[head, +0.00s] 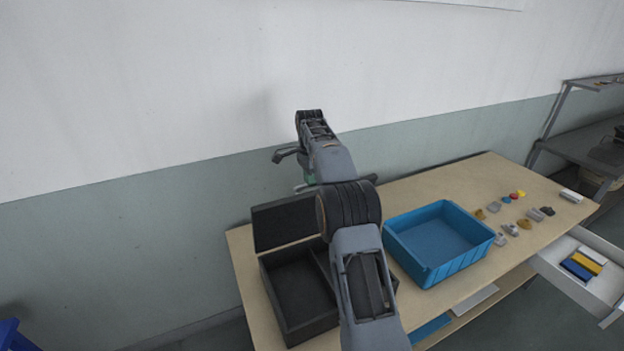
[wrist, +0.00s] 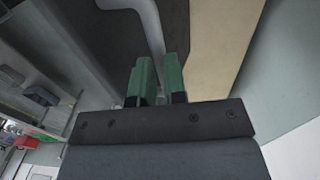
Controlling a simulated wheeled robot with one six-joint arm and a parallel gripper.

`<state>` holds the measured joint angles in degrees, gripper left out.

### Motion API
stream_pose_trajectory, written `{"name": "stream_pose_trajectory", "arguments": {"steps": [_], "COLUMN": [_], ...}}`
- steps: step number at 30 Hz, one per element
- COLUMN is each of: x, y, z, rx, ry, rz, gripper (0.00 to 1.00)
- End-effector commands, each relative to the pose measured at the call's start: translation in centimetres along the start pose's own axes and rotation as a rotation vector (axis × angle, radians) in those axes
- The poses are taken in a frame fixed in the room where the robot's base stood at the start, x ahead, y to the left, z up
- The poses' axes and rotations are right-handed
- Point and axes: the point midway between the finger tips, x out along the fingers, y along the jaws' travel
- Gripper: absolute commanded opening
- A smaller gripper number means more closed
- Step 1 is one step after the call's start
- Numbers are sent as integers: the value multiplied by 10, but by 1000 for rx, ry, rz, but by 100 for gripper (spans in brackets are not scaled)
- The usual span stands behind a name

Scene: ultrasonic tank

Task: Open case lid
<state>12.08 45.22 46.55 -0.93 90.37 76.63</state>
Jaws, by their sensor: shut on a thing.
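The black case (head: 290,312) stands on the left part of the wooden table with its inside showing, including a divider. Its lid (head: 284,224) stands up at the back edge, raised and roughly upright. My gripper (head: 310,180) is at the upper right of the lid, partly hidden by my arm. In the wrist view the green fingers (wrist: 159,82) are close together on a grey curved handle (wrist: 150,25), with the dark lid (wrist: 178,30) behind it. The exact contact between the fingers is partly hidden.
A blue bin (head: 437,240) stands right of the case on the table (head: 480,176). Several small coloured parts lie farther right. An open drawer (head: 590,283) sticks out at the right. The wall (head: 150,180) is close behind the table.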

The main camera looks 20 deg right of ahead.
Motion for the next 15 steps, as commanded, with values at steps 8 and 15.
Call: {"name": "stream_pose_trajectory", "arguments": {"steps": [8, 15], "x": [17, 14], "y": [0, 1], "z": [0, -1], "rx": [0, 2], "ry": [-9, -8], "rz": [26, 25], "gripper": [33, 40]}}
